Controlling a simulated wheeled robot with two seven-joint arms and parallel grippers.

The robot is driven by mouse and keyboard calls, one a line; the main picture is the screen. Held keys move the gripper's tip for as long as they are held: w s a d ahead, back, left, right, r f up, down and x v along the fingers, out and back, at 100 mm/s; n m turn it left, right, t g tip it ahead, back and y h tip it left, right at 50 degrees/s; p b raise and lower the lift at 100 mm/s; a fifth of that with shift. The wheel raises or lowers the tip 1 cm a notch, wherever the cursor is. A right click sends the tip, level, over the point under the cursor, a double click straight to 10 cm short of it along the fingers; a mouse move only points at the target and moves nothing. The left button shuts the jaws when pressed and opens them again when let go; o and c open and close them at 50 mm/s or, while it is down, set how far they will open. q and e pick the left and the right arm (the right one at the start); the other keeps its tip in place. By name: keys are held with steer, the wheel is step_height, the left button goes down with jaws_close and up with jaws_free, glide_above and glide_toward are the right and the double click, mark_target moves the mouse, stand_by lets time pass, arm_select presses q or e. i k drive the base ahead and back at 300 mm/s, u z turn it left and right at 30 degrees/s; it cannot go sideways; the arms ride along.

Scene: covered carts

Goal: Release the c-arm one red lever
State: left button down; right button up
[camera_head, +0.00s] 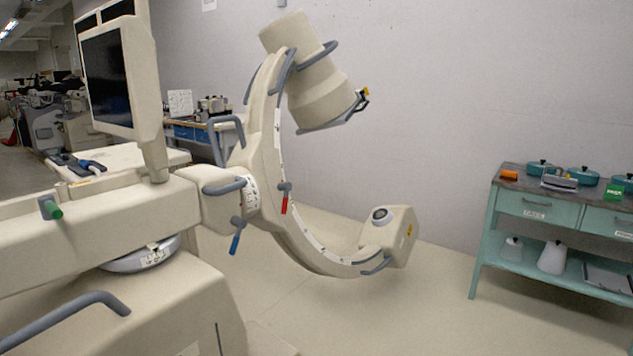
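The c-arm (272,140) stands in the middle of the view, a large cream curved arm with a cylinder head at the top and a flat detector end at the lower right. Its red lever (284,204) hangs down from a grey pivot on the curved arm's side. A blue lever (235,243) hangs lower left of it, slightly tilted. A green-tipped knob (54,210) is on the cream body at the left. Neither of my grippers is in view.
A monitor (108,80) rises at the upper left. A grey handle rail (65,318) is on the cream base at lower left. A teal cart (539,208) with pots and boxes stands at the right. The floor (400,310) between c-arm and cart is clear.

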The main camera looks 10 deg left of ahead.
mark_target(286, 187)
steer(key=i, duration=1.95)
steer(key=u, duration=0.05)
